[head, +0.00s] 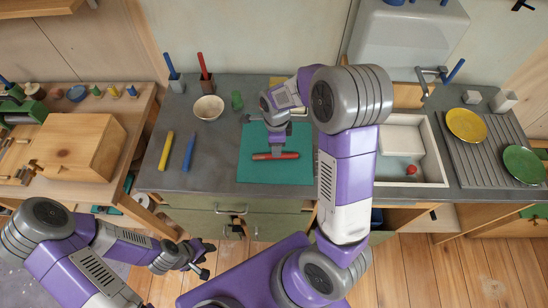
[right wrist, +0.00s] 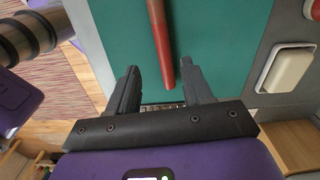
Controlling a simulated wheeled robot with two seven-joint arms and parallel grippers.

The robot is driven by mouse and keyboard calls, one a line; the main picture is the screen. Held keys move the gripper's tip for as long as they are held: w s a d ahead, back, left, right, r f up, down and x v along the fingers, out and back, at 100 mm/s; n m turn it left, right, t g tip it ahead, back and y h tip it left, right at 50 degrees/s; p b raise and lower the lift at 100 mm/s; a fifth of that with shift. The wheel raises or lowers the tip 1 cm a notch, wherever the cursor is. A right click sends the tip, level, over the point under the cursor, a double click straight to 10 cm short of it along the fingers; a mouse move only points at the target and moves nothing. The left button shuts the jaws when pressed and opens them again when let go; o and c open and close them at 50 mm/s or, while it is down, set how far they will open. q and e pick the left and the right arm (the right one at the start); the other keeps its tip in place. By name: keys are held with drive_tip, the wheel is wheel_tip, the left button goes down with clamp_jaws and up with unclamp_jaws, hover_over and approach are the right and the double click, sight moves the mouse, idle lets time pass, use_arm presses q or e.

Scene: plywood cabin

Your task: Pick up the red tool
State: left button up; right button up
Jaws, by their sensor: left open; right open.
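A long red tool (head: 284,156) lies crosswise on a green mat (head: 260,174) on the grey counter. My right gripper (head: 277,143) is over the mat, at the tool's middle in the head view. In the right wrist view the red tool (right wrist: 160,40) runs lengthwise, its near end between the two open fingers (right wrist: 161,68). No contact with it is visible. My left gripper (head: 207,259) is open and empty, low in front of the counter, away from the tool.
A yellow stick (head: 166,151) and a blue stick (head: 189,152) lie left of the mat. A bowl (head: 208,108) and holders with a blue and a red-handled item (head: 202,66) stand behind. A sink (head: 402,138) and plates (head: 466,125) are at right.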

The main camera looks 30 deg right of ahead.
drive_tip(key=shift+s+f, duration=0.15)
drive_tip(key=shift+f, duration=0.45)
drive_tip(key=f, duration=0.4)
drive_tip(key=w+f+b, duration=0.1)
drive_tip(key=shift+f, duration=0.4)
drive_tip(key=shift+s, duration=0.1)
clamp_jaws()
